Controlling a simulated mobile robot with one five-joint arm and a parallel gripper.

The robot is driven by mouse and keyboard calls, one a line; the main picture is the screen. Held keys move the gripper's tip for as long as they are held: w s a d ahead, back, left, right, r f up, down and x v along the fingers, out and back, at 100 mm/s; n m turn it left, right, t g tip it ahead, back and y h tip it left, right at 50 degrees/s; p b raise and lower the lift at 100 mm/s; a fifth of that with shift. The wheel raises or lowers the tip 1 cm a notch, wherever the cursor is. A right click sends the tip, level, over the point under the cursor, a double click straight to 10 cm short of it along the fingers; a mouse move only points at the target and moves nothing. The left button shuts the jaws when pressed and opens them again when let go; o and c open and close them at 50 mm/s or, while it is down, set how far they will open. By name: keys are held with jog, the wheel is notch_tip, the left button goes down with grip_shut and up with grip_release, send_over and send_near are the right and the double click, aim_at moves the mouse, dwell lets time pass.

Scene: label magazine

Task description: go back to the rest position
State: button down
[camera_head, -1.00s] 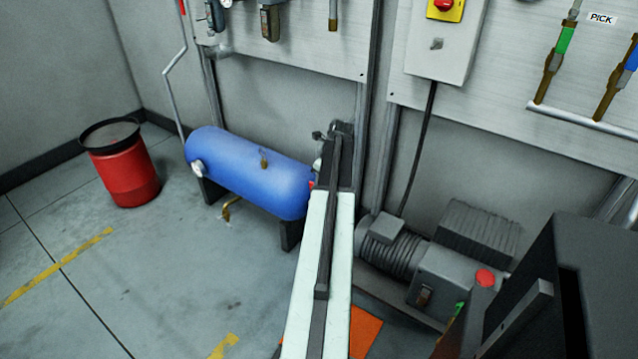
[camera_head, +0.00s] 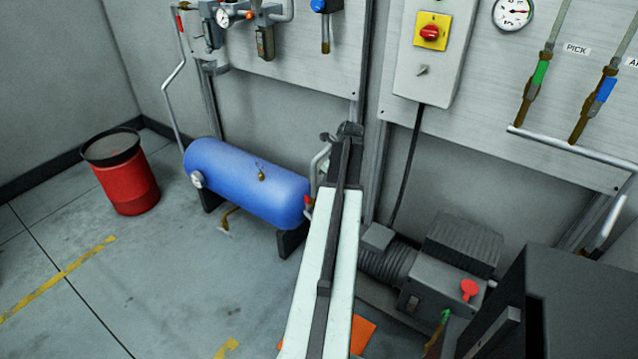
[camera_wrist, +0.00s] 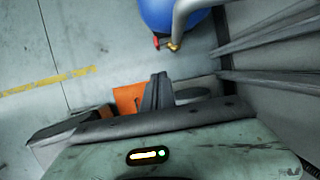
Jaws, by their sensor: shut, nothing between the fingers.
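My gripper (camera_wrist: 157,92) shows in the wrist view as two dark fingers pressed together at the middle, with nothing held. In the head view my arm reaches up the middle of the picture, and its dark end (camera_head: 348,132) lies in front of the wall, just right of the blue tank (camera_head: 245,180). The fingers are too small there to make out. In the wrist view the blue tank (camera_wrist: 172,12) is at the top, apart from the fingers. An orange patch (camera_wrist: 128,98) lies on the floor beside them.
A red bin (camera_head: 128,184) stands on the left. A grey motor-pump unit (camera_head: 440,283) with a red button sits right of my arm. Wall panels carry a yellow-and-red switch box (camera_head: 435,45), a gauge (camera_head: 513,12) and pipes with green and blue handles.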

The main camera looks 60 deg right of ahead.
jog(key=shift+p+v, duration=0.4)
jog(key=shift+v, duration=0.75)
jog(key=shift+w, duration=0.2)
